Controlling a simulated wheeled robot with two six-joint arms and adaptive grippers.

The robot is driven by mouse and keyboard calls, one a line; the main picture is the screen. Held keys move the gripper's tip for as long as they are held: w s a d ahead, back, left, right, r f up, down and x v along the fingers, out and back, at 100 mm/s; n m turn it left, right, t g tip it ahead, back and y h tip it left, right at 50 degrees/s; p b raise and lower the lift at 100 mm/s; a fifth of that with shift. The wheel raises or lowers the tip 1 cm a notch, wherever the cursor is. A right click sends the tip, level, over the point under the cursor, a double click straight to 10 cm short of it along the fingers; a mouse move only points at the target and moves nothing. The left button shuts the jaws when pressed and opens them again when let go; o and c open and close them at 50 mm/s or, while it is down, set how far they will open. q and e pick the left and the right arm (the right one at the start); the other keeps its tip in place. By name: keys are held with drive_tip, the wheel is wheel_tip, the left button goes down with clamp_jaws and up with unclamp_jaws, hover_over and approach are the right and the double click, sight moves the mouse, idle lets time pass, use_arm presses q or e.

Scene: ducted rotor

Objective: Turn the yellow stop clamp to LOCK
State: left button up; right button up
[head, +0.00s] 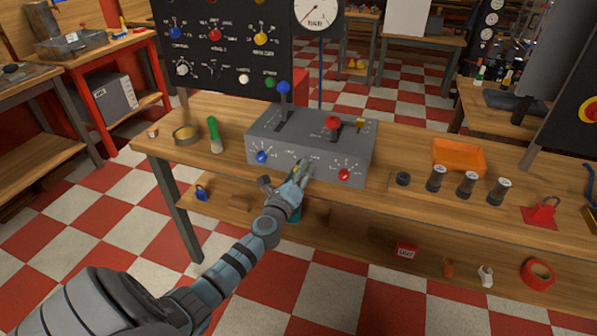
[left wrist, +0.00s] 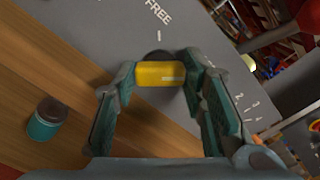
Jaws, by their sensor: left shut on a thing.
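The yellow stop clamp (left wrist: 162,74) is a small block with a pale mark on its face, on the front panel of the grey control box (head: 264,137). In the left wrist view it sits between the fingertips of my left gripper (left wrist: 160,78), which is shut on it. The word FREE (left wrist: 158,12) and a short tick are on the panel just above the clamp. In the head view my left gripper (head: 303,169) is at the middle of the box's front, hiding most of the clamp. The LOCK label cannot be made out. My right gripper is not in view.
A blue knob (head: 262,156) and a red knob (head: 344,174) flank my gripper on the box front. A blue-topped lever (head: 283,88) and a red-topped lever (head: 333,122) rise from its top. A green-handled tool (head: 214,134) and an orange tray (head: 458,157) lie on the bench.

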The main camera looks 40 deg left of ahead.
use_arm(q)
drive_tip(key=o, duration=1.2)
drive_tip(key=shift+c, duration=0.2)
drive_tip(key=v, duration=1.2)
